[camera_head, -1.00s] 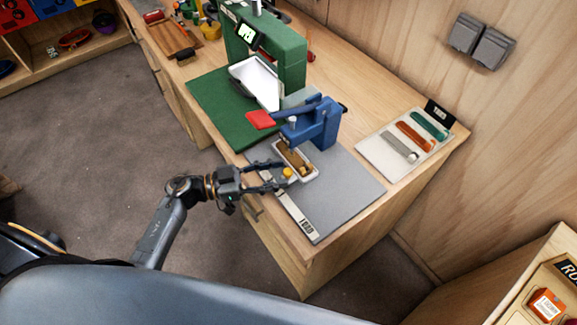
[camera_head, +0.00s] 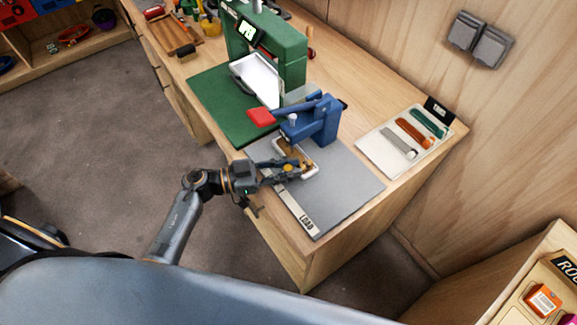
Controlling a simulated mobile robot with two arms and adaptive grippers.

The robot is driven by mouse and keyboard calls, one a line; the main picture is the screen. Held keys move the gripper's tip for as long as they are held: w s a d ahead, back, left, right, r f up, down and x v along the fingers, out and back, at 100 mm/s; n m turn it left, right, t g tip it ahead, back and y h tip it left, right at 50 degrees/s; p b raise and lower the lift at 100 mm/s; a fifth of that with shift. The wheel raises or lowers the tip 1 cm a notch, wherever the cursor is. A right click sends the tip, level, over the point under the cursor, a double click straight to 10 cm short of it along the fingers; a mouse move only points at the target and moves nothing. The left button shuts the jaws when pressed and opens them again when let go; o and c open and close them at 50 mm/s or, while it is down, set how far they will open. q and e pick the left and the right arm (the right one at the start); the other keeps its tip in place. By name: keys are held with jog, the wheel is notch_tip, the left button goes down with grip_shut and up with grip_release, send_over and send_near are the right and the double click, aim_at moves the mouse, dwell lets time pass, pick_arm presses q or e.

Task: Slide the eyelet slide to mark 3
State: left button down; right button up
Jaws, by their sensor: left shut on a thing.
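The eyelet slide shows as a small pale-rimmed tray (camera_head: 311,172) with a brown inside, at the foot of the blue press (camera_head: 318,122) with its red handle pad. A yellow knob (camera_head: 288,167) sits at the slide's near left side. My left gripper (camera_head: 287,171) is shut on this knob, its fingers hiding part of the slide. The mark strip (camera_head: 309,222) runs along the left edge of the grey mat (camera_head: 345,195) and reads "LOAD" at its near end. Mark 3 cannot be made out. My right gripper is not in view.
A green machine (camera_head: 290,62) with a small display stands behind the blue press on a green mat (camera_head: 215,100). A pale tray (camera_head: 375,150) with grey, orange and teal strips lies at right. The grey mat's near right part is clear.

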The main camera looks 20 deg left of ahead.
pick_arm(q)
jog(key=shift+w+a, duration=0.95)
jog(key=shift+a, duration=0.15)
jog(key=c, duration=1.2)
grip_release()
jog(key=shift+a, duration=0.3)
jog(key=shift+s, duration=0.15)
jog(key=v, duration=0.8)
